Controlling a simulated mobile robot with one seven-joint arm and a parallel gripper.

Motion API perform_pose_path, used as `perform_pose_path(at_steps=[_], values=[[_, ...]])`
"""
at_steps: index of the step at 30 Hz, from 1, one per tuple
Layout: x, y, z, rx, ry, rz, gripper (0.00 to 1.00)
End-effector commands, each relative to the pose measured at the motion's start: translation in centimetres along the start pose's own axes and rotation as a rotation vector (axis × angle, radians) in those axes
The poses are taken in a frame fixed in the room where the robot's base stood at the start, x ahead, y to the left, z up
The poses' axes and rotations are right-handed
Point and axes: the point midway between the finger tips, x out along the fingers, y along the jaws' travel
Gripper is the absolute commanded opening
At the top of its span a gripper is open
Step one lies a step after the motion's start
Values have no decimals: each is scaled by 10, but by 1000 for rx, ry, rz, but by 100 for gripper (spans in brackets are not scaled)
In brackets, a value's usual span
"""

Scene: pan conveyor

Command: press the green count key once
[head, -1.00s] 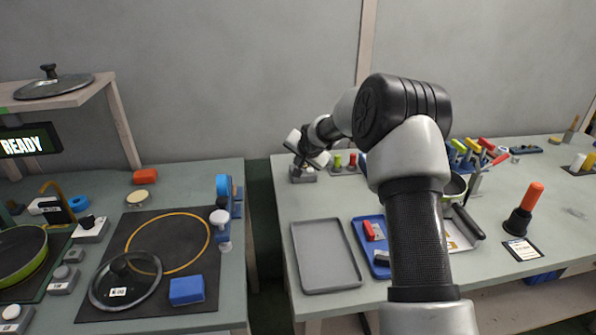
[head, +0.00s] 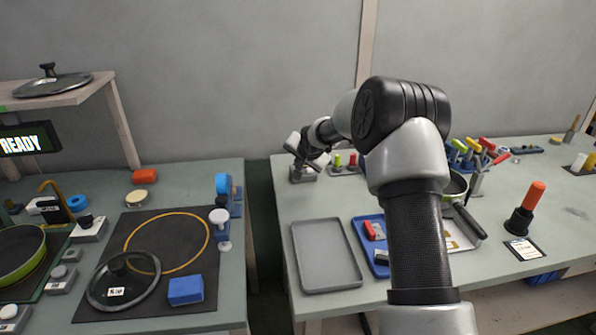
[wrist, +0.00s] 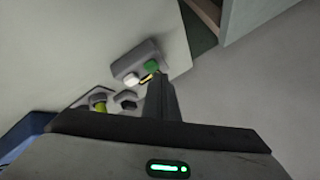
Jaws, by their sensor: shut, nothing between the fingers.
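A grey key box (wrist: 127,66) shows in the wrist view with a round green key (wrist: 152,67) and a white key (wrist: 132,79) on top. My gripper (wrist: 157,80) is shut and empty, its fingertips right by the green key's edge. I cannot tell whether they touch it. In the head view the key box (head: 303,176) stands at the back left of the right table, with my gripper (head: 308,164) just above it. The keys are hidden there behind my gripper.
A small stand with a green and a red piece (head: 345,163) is close to the right of the key box. A grey tray (head: 326,257) and a blue tray (head: 362,238) lie nearer the front. A gap separates the two tables.

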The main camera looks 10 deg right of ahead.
Motion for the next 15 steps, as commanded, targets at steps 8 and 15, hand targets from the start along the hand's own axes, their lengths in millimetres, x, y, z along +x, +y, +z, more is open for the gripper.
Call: perform_pose_path(at_steps=[8,15], values=[[3,2,2,0,0,0,0],[5,4,4,0,-1,0,0]])
